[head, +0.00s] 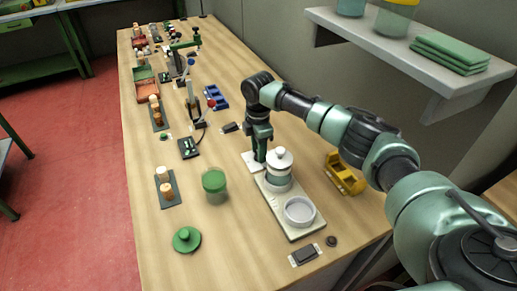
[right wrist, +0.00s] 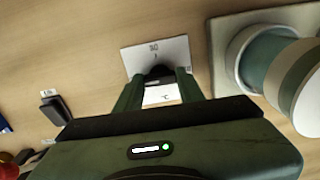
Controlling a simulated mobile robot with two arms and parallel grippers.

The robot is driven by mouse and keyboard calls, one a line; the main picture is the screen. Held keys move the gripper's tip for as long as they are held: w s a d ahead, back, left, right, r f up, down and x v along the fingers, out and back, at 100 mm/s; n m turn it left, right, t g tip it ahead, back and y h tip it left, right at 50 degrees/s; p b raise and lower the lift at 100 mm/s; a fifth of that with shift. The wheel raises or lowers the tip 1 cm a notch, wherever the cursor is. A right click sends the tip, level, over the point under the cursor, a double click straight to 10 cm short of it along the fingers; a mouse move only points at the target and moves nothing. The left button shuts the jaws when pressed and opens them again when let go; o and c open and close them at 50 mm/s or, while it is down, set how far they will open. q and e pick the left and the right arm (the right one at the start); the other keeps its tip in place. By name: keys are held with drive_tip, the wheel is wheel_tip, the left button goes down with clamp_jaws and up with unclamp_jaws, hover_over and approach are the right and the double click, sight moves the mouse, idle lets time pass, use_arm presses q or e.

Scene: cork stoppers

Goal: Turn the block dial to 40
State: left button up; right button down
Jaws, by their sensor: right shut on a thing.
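The block dial is a black knob (right wrist: 157,73) on a white plate with small markings, and the plate's (right wrist: 140,60) far part shows in the right wrist view. My right gripper (right wrist: 158,82) is shut on the knob, one green finger on each side. The fingers and gripper body hide part of the plate, and the value pointed at is too small to read. In the head view the right gripper (head: 259,155) reaches down onto the white plate (head: 249,162), beside the pale block base (head: 291,228). My left gripper is not in view.
A white-lidded jar (head: 279,162) stands on the base close to my right gripper, with an empty round well (head: 300,211) nearer the front. A yellow holder (head: 343,174) stands to the right.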

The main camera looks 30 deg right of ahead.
drive_tip(key=m+p, duration=0.4)
drive_tip(key=shift+r+p, duration=0.25)
drive_tip(key=shift+p, duration=0.15)
drive_tip(key=m+p, duration=0.2)
drive_tip(key=m, duration=0.1)
drive_tip(key=m+p, duration=0.3)
drive_tip(key=m, duration=0.1)
drive_tip(key=shift+m, duration=0.3)
drive_tip(key=m+p, duration=0.2)
drive_tip(key=m, duration=0.2)
drive_tip(key=shift+w+a+m, duration=0.1)
drive_tip(key=shift+m, duration=0.2)
drive_tip(key=m+p, duration=0.1)
drive_tip(key=m, duration=0.3)
drive_tip(key=shift+m+p, duration=0.3)
drive_tip(key=shift+p, duration=0.05)
drive_tip(key=m+p, duration=0.1)
drive_tip(key=m, duration=0.8)
drive_tip(key=shift+w+m+p, duration=0.1)
drive_tip(key=shift+m+p, duration=0.3)
drive_tip(key=m, duration=0.4)
drive_tip(key=shift+m, duration=0.4)
